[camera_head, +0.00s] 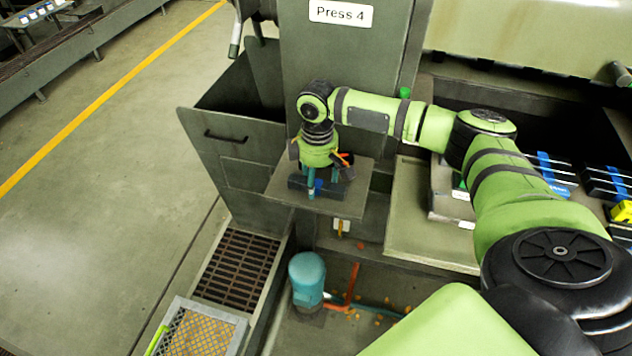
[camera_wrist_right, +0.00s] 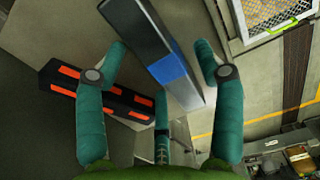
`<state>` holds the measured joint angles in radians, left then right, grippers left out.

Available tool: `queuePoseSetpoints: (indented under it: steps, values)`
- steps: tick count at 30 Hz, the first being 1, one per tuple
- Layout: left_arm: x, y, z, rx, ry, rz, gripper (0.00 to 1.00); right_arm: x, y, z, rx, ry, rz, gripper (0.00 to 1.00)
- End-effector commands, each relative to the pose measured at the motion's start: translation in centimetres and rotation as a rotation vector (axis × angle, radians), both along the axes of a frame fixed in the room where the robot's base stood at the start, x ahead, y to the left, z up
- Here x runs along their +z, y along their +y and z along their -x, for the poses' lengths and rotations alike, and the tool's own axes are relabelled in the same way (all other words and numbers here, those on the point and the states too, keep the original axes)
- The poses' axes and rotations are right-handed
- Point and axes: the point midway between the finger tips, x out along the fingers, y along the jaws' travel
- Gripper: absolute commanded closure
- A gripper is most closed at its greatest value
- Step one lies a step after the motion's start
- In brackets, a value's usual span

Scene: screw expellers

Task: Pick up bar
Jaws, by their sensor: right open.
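A grey metal bar with a blue band (camera_wrist_right: 168,68) lies on a small shelf, slanting between the fingers of my right gripper (camera_wrist_right: 162,60) in the right wrist view. The teal fingers are spread on either side of it, with a gap, and a third finger shows low in the middle. In the head view my right gripper (camera_head: 318,180) points down over the small shelf (camera_head: 345,203) below the Press 4 sign; the bar is partly hidden there by the fingers. My left gripper is not in view.
A black tool with orange marks (camera_wrist_right: 95,92) lies close beside the bar, near the fingers. The press column (camera_head: 345,65) stands right behind the shelf. A dark bin (camera_head: 232,140) is to the left. A teal cylinder (camera_head: 307,278) stands below. The floor at left is clear.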

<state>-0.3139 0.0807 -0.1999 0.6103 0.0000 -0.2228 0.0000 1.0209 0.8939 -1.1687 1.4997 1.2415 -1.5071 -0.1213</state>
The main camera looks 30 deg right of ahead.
Motion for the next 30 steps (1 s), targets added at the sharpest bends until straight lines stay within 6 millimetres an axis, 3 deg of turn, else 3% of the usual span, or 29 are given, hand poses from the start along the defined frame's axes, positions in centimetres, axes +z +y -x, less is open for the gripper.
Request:
queuePoseSetpoints:
  steps: [3, 6, 11, 18, 25, 30]
  values:
    - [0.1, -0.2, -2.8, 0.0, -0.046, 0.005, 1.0, -0.1, 0.0, 0.0, 0.001, -0.001, 0.0, 0.31]
    - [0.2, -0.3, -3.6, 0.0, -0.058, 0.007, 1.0, -0.1, 0.0, 0.0, 0.001, -0.001, 0.0, 0.35]
    - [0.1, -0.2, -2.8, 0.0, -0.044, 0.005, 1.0, -0.1, 0.0, 0.0, 0.001, -0.001, 0.0, 0.99]
    - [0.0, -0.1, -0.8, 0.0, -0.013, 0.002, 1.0, 0.0, 0.0, -0.1, 0.0, -0.002, 0.0, 1.0]
    - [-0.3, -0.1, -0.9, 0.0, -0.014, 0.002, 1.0, 0.5, 0.0, -0.1, 0.0, -0.004, -0.001, 1.0]
    - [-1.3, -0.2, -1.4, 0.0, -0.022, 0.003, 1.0, 2.4, 0.0, -0.2, 0.0, -0.008, 0.0, 1.0]
